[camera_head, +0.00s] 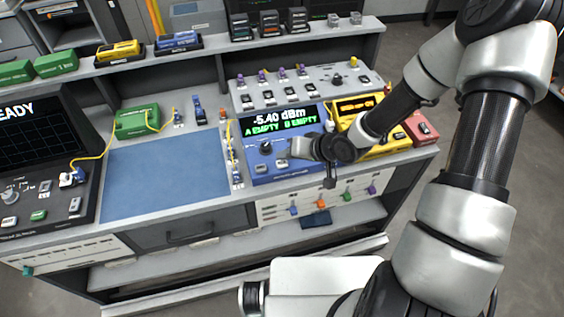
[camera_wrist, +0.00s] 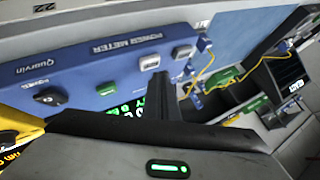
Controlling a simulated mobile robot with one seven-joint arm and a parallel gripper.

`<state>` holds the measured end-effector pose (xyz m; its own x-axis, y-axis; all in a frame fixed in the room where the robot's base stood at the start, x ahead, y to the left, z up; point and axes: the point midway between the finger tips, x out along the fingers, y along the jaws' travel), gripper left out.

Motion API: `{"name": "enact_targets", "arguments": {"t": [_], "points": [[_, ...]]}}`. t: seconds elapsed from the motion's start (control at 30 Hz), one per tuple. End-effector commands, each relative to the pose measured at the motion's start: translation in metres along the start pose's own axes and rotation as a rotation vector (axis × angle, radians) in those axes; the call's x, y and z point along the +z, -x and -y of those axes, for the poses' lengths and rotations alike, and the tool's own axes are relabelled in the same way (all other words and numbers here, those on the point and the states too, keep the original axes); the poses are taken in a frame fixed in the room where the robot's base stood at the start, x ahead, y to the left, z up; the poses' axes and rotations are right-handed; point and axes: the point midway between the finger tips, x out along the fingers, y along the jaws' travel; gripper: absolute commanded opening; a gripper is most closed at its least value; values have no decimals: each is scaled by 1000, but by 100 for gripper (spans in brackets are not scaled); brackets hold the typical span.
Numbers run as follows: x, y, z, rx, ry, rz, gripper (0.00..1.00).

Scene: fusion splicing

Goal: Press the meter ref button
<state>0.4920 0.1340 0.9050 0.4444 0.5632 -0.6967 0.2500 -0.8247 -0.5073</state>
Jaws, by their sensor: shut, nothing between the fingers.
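The power meter (camera_head: 254,130) is a blue box with a lit screen (camera_head: 279,122) reading -5.40 dBm, A EMPTY, B EMPTY. The button labels are too small to read, so I cannot tell which is ref. My gripper (camera_wrist: 160,84) is shut and empty, its tip close to the nearer pale button; contact is unclear. In the head view my wrist hides the panel's right part.
A yellow device (camera_head: 385,146) and a red box (camera_head: 421,130) stand right of the meter. A blue mat (camera_head: 165,176) lies left, with a yellow cable (camera_head: 232,150) between. A grey panel with switches (camera_head: 300,88) stands behind.

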Motion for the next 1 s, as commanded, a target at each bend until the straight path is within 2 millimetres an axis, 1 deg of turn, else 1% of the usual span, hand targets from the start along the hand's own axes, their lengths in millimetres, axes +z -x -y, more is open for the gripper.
{"name": "enact_targets", "arguments": {"t": [0.43,0.73,1.0], "points": [[0,0,0,0,0,0,0],[5,-6,-4,0,-1,0,0],[4,-6,-4,0,0,0,0]]}}
